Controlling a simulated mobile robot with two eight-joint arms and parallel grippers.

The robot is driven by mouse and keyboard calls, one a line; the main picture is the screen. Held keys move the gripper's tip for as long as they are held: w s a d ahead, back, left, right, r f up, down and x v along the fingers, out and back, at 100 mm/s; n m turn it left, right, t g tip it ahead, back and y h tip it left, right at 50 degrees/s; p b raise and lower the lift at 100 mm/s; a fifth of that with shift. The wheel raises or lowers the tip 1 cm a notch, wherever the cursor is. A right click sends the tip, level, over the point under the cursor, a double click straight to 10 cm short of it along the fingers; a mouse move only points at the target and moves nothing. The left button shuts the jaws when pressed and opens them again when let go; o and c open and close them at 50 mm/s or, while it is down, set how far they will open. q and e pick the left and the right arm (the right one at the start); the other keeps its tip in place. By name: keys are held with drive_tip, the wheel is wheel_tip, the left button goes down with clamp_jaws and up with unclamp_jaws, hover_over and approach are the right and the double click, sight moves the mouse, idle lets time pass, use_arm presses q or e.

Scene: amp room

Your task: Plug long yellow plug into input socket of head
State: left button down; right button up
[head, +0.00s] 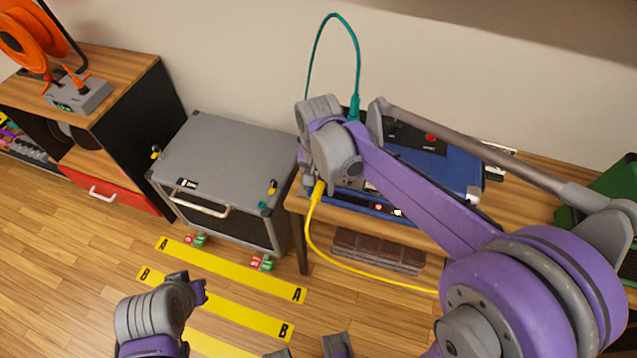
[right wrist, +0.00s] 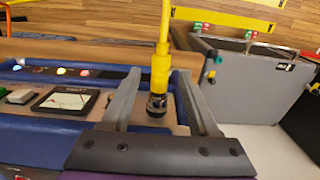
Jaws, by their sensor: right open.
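The yellow plug (head: 318,190) with its yellow cable (head: 330,257) stands at the near left corner of the blue head (head: 445,170). In the right wrist view the long yellow plug (right wrist: 161,70) is upright, its lower end at a dark ring on the head's panel (right wrist: 185,125). I cannot tell how deep it sits. My right gripper (right wrist: 156,78) is open, with one finger on each side of the plug. In the head view its fingers are mostly hidden by my wrist.
A teal plug (head: 353,106) with a looping cable is at the head's back. A grey cabinet (head: 225,155) stands left of the wooden table (head: 292,203). Yellow strips (head: 235,270) marked A and B lie on the floor. A shelf with an orange reel (head: 28,38) is far left.

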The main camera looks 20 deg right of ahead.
wheel_tip(320, 180, up, 11)
drive_tip(key=s+d+f+n+t, duration=0.2)
drive_tip(key=s+f, duration=0.3)
drive_tip(key=s, duration=0.3)
drive_tip(key=s+d+f+n+t, duration=0.3)
drive_tip(key=s+f+n, duration=0.1)
drive_tip(key=s, duration=0.4)
drive_tip(key=shift+d+f+n+p, duration=0.3)
drive_tip(key=shift+f+p, duration=0.15)
drive_tip(key=shift+f, duration=0.4)
idle(0.7)
